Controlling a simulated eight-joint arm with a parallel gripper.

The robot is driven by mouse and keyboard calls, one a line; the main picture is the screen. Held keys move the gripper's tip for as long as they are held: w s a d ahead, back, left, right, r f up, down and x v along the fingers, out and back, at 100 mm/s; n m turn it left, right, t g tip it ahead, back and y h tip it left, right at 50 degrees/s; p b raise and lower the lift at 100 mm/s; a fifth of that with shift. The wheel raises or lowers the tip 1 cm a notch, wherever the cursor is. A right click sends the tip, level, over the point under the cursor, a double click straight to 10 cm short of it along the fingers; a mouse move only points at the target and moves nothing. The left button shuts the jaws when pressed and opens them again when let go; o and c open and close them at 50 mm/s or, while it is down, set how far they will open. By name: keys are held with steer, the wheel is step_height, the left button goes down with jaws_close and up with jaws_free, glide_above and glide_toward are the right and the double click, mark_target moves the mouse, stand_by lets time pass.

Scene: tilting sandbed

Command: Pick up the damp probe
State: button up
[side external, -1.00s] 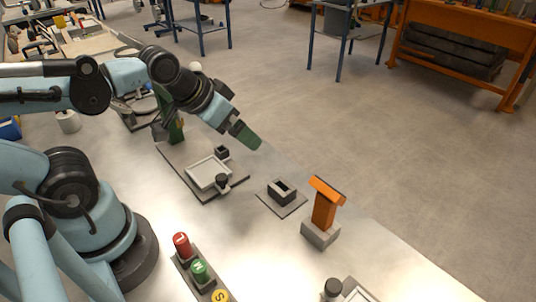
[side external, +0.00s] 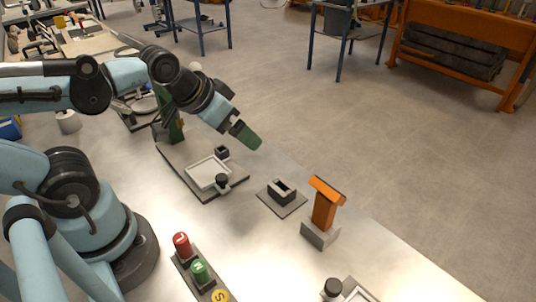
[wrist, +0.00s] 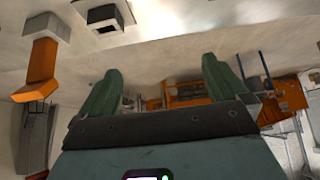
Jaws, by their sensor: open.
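An orange T-shaped piece, which looks like the damp probe (side external: 324,207), stands upright in a grey block (side external: 318,236) on the bench. It also shows upside down at the left of the wrist view (wrist: 43,60). My gripper (side external: 245,136) has green fingers and hangs in the air above the bench, up and to the left of the orange piece in the side view. In the wrist view its fingers (wrist: 162,82) are wide apart with nothing between them. The lower end of the orange piece is hidden in the block.
A black square socket (side external: 282,188) on a grey plate stands left of the orange piece. A shallow tray (side external: 209,173) with black knobs lies farther left. Red (side external: 181,243), green (side external: 200,270) and yellow (side external: 220,296) buttons are in front. Another black knob (side external: 333,287) stands at the lower right.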

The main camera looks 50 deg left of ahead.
steer(key=shift+c, duration=0.3)
steer(key=c, duration=0.7)
steer(key=shift+c, duration=0.2)
steer(key=n+g+h, duration=0.7)
steer(key=n+h, duration=0.5)
steer(key=n, duration=0.6)
glide_toward(326, 204)
steer(key=shift+w+a+f+x, duration=0.15)
steer(key=shift+w+f+x, duration=0.1)
steer(key=shift+x, duration=1.45)
steer(key=shift+w+a+f+x, duration=0.2)
steer(key=shift+f+x, duration=0.1)
steer(key=shift+x, duration=1.45)
steer(key=shift+w+a+f+x, duration=0.15)
steer(key=shift+w+f+x, duration=0.1)
steer(key=shift+x, duration=1.45)
